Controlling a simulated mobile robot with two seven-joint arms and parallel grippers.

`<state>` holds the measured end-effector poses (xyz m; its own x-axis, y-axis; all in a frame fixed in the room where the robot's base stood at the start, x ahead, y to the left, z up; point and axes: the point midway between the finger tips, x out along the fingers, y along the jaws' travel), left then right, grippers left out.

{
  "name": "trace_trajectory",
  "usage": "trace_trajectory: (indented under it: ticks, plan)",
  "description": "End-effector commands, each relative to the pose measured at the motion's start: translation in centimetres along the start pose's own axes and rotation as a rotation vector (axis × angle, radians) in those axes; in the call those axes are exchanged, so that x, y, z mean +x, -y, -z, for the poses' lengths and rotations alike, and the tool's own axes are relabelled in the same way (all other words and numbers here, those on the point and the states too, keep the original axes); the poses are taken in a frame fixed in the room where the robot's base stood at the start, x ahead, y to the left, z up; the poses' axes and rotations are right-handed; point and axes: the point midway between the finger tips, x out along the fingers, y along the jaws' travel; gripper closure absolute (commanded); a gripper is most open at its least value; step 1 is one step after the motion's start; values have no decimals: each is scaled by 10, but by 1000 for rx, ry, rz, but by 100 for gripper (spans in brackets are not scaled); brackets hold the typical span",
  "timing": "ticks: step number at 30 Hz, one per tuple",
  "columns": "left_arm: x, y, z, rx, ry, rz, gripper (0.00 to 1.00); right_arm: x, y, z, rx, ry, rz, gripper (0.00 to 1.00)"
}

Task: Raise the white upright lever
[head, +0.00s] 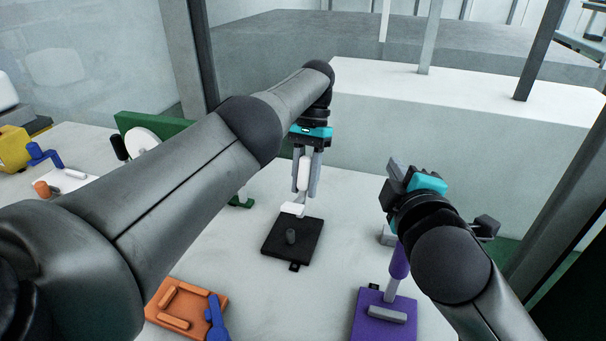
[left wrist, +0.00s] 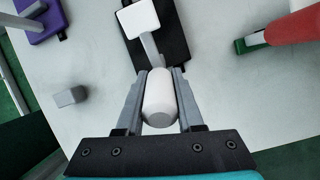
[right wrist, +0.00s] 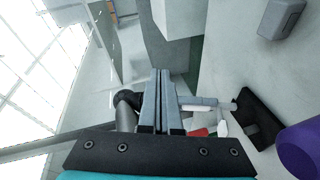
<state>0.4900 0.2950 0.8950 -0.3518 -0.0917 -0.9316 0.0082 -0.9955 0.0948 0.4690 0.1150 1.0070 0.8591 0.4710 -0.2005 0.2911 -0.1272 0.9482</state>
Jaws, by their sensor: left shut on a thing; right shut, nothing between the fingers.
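The white lever has a thick handle (head: 304,172) that stands upright above a black base plate (head: 273,250) with a short dark peg. My left gripper (head: 304,190) comes down from above with its fingers on both sides of the handle and is shut on it. In the left wrist view the rounded handle (left wrist: 160,102) sits between the fingers, with the white block (left wrist: 139,19) of the lever beyond it. My right gripper (head: 392,180) is shut and empty, to the right of the lever. Its closed fingers fill the middle of the right wrist view (right wrist: 161,95).
A purple base (head: 370,325) with a purple-handled lever stands below my right gripper. An orange tray (head: 190,300) with a blue lever lies at front left. A green panel (head: 140,122) with a white wheel is behind my left arm. A white wall (head: 400,115) closes the back.

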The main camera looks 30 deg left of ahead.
Motion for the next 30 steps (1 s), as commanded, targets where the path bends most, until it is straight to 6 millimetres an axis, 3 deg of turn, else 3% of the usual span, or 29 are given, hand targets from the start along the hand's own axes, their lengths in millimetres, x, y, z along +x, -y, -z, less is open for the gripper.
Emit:
trace_trajectory:
  ticks: [1, 3, 6, 9, 17, 30]
  plan:
    - [0, 1, -2, -1, 8, 7, 100, -7, 9, 29, -23, -55, 31, 100]
    - [0, 1, -2, -1, 8, 7, 100, -17, 24, 61, -52, -119, 77, 100]
    - [0, 1, -2, -1, 9, 6, 100, -30, 42, 95, -91, -189, 131, 100]
    - [0, 1, -2, -1, 9, 6, 100, -41, 55, 116, -119, -234, 167, 100]
    - [0, 1, -2, -1, 10, 6, 100, -40, 66, 131, -139, -263, 194, 100]
    - [1, 1, -2, -2, 11, 6, 100, 13, 77, 143, -137, -261, 193, 100]
